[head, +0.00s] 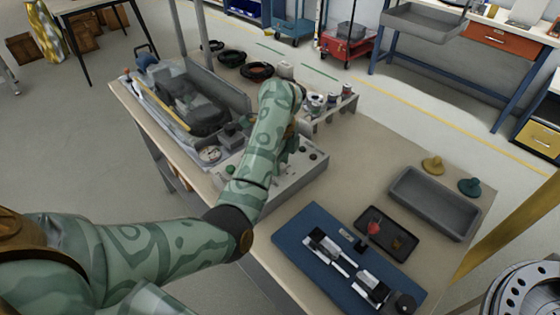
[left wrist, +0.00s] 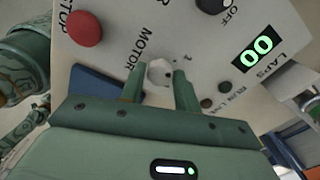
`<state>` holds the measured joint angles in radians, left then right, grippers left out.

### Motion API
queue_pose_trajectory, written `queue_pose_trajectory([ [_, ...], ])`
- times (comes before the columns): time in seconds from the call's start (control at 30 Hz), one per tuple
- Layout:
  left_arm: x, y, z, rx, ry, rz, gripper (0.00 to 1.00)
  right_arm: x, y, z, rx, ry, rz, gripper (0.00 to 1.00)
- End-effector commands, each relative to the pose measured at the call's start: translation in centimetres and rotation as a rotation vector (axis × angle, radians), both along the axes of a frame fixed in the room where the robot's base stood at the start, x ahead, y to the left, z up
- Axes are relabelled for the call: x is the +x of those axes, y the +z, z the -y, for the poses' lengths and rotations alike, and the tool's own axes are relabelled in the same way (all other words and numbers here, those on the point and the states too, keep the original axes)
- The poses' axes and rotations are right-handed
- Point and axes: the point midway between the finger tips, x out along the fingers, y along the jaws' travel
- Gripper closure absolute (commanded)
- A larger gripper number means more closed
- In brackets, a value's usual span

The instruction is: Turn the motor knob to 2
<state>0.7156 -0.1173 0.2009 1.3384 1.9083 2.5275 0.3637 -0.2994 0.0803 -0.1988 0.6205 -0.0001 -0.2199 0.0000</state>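The grey-white control box (head: 305,182) stands on the table in the head view. My left arm reaches over it and hides most of its top and my left fingers. In the left wrist view, the pale motor knob (left wrist: 159,72) sits on the box's panel beside the word MOTOR, with a small 1 printed to its right. My left gripper (left wrist: 159,78) has one finger on each side of the knob, spread apart, with a narrow gap seeming to show on the left. The knob's pointer is not clear. My right gripper is not in view.
The panel also holds a red stop button (left wrist: 85,29), a black OFF knob (left wrist: 212,4) and a green 00 laps display (left wrist: 257,50). A blue mat (head: 300,245) and a grey tray (head: 435,205) lie to the right.

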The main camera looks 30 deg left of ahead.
Motion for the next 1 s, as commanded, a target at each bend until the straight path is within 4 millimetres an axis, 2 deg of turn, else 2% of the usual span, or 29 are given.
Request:
queue_pose_trajectory([
  [0.03,0.0,0.0,0.0,0.0,0.0,0.0,0.83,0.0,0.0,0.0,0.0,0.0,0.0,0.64],
  [0.07,0.0,0.0,0.0,0.0,0.0,0.0,0.91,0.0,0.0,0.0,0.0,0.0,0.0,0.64],
  [0.1,0.0,0.0,0.0,0.0,0.0,0.0,0.94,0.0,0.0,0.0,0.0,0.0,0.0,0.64],
  [0.47,0.0,0.1,0.0,-0.001,-0.049,0.0,0.94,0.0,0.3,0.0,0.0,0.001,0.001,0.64],
  [1.0,0.0,0.3,0.1,-0.002,-0.455,0.0,0.94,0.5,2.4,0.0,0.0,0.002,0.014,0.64],
])
